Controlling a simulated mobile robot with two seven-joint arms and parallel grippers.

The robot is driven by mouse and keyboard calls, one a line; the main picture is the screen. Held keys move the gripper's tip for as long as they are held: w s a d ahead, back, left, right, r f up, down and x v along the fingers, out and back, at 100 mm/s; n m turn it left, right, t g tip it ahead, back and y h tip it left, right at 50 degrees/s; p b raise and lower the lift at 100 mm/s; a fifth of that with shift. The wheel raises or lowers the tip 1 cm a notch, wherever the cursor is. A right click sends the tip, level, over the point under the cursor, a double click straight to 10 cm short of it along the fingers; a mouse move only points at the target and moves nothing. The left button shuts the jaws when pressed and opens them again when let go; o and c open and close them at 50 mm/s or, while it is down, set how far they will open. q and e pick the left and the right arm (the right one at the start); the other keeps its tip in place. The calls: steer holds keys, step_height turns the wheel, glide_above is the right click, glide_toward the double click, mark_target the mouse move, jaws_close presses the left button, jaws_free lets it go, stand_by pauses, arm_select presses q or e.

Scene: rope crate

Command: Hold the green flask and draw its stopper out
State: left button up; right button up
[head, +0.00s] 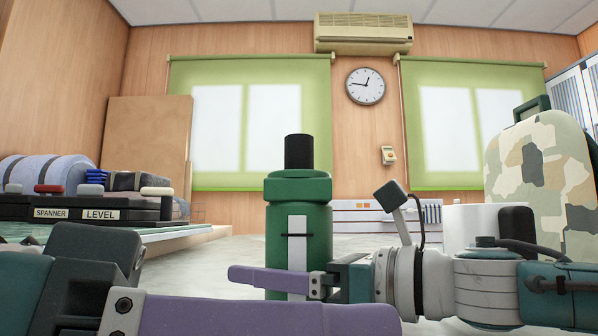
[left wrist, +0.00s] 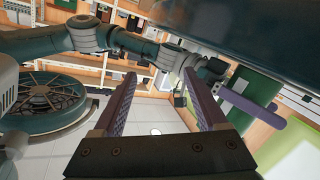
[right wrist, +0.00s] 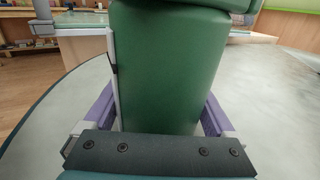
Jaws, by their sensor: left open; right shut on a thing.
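The green flask (head: 312,237) stands upright on a pale surface in the middle of the head view, with a white strip down its front. Its black stopper (head: 299,151) sits in the neck on top. My right gripper (head: 277,281) is shut on the flask low on its body, one purple finger crossing its front. The right wrist view shows the flask's green side (right wrist: 165,75) between both fingers; its top is cut off there. My left gripper (left wrist: 160,85) is open and empty; one purple finger crosses the bottom of the head view, nearer than the flask.
A camouflage bag (head: 535,170) stands at the right, beside a white cylinder (head: 470,221). A dark rack labelled SPANNER and LEVEL (head: 80,213) sits at the left with tools above it. A white slatted box (head: 375,212) is behind the flask. The space above the stopper is clear.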

arm_select(q)
steer(key=w+a+r+m+t, duration=0.1)
steer(key=w+a+r+t, duration=0.1)
steer(key=w+a+r, duration=0.4)
arm_select(e)
steer(key=shift+f, duration=0.2)
arm_select(q)
steer(key=m+t+y, duration=0.1)
steer(key=m, duration=0.1)
glide_toward(286, 151)
steer(key=d, duration=0.1)
steer(key=shift+w+x, duration=0.1)
steer(key=shift+x, duration=2.4)
steer(key=shift+w+x, duration=0.15)
steer(key=shift+x, duration=2.4)
steer(key=shift+a, duration=0.15)
jaws_close()
steer(key=shift+r, duration=1.15)
steer(key=shift+r, duration=0.85)
